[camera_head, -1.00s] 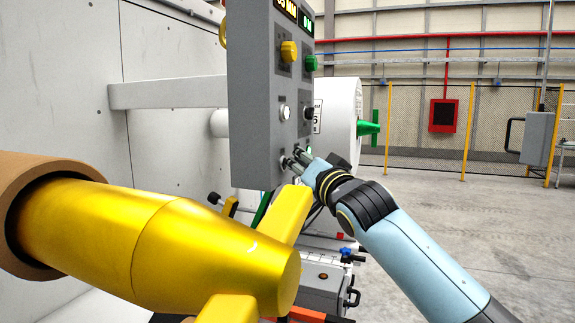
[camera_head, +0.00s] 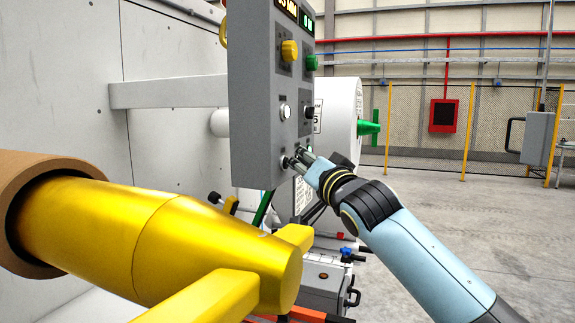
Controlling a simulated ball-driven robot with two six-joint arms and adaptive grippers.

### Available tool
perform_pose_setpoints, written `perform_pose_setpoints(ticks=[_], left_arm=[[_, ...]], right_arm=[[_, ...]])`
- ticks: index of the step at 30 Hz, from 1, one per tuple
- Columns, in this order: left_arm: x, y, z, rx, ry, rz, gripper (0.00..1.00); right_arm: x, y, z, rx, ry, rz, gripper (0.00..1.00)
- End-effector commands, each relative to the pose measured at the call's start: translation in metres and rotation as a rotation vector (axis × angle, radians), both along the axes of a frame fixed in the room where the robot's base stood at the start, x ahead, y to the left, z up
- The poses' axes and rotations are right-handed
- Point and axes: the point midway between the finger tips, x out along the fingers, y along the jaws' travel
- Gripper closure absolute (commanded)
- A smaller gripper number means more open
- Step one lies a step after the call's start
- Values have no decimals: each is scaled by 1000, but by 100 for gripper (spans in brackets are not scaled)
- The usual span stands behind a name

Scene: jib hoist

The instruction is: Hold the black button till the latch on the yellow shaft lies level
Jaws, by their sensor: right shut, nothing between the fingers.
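The yellow shaft (camera_head: 150,235) runs across the lower left, its left end inside a brown cardboard core (camera_head: 28,190). Its yellow latch (camera_head: 215,297) is a bar across the right end. The latch is tilted, its near part low and left, its far part higher and right behind the shaft. My right gripper (camera_head: 291,161) is shut and empty, its fingertips at the lower part of the grey control panel (camera_head: 252,100). They are at a dark button there, mostly hidden by them; I cannot tell how far it is pressed. My left gripper is not in view.
The panel also carries a yellow knob (camera_head: 289,50), a green knob (camera_head: 311,62), a white button (camera_head: 285,111) and a black knob (camera_head: 308,111). A white roll (camera_head: 340,110) with a green shaft (camera_head: 369,127) stands behind. Open floor lies at right before a mesh fence.

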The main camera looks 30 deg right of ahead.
Motion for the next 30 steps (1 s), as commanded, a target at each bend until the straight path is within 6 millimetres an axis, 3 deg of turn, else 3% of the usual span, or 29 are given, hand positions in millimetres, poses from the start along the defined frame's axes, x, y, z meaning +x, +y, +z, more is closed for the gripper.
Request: perform_pose_setpoints(ticks=[17, 30], left_arm=[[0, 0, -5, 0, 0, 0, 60], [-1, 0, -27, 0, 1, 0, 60]], right_arm=[[-11, -9, 0, 0, -1, 1, 100], [-41, -36, -3, -5, 0, -1, 100]])
